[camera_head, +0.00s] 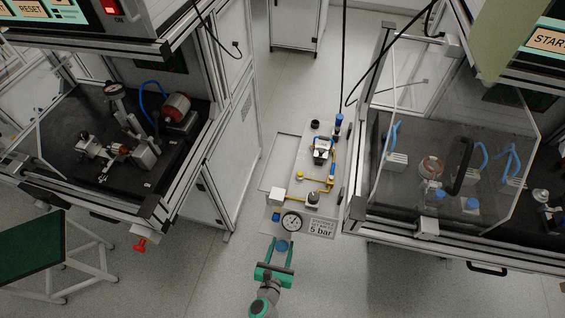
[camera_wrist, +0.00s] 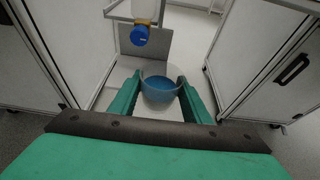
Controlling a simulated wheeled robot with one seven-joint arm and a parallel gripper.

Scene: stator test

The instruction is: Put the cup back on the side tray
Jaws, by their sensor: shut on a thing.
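No surface shows directly touching the cup's underside. I cannot tell for sure which surface is the side tray; a flat grey plate (camera_head: 277,166) lies along the left side of the panel.
A bench with dark top (camera_head: 80,172) stands left, and a bench with a clear guard (camera_head: 455,130) stands right. A red knob (camera_head: 140,245) juts from the left bench. Floor is open around my gripper.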

